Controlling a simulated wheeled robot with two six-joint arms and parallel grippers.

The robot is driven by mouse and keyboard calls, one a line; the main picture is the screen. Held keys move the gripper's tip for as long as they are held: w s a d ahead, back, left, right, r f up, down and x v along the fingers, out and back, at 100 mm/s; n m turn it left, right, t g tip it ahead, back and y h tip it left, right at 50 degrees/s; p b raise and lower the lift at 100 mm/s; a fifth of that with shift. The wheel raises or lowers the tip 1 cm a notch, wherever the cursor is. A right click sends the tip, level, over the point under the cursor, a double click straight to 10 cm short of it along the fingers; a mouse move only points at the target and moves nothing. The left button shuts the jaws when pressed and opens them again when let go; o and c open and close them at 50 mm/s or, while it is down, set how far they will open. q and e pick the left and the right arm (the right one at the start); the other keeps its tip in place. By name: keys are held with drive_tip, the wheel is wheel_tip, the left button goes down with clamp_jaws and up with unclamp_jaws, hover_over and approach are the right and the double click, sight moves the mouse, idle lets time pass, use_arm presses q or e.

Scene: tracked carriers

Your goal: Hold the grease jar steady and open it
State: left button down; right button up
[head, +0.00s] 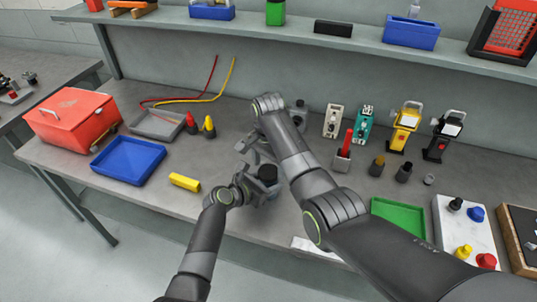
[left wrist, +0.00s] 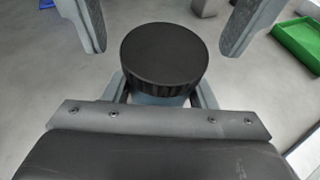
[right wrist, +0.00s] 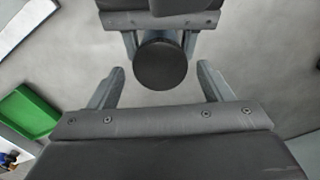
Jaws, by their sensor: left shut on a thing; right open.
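The grease jar has a round black ribbed lid (left wrist: 163,55) and stands upright; a strip of its blue-grey body (left wrist: 160,100) shows below the lid. In the head view the jar (head: 268,172) is near the table's front edge. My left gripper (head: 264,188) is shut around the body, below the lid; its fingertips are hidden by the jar. My right gripper (right wrist: 160,70) is open and empty, its fingers on either side of the lid in the right wrist view, with a gap to it. In the head view the right gripper (head: 256,152) is just behind and above the jar.
A green tray (head: 398,216) and a white board (head: 452,226) with coloured knobs lie to the right. Several instruments stand at the back right. A shelf (head: 300,32) runs above the table.

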drive_tip(key=shift+f, duration=0.65)
drive_tip(key=c, duration=1)
drive_tip(key=n, duration=0.5)
drive_tip(key=shift+n, duration=0.4)
drive_tip(key=n, duration=0.4)
drive_tip(key=o, duration=1.1)
drive_tip(key=shift+a, duration=0.1)
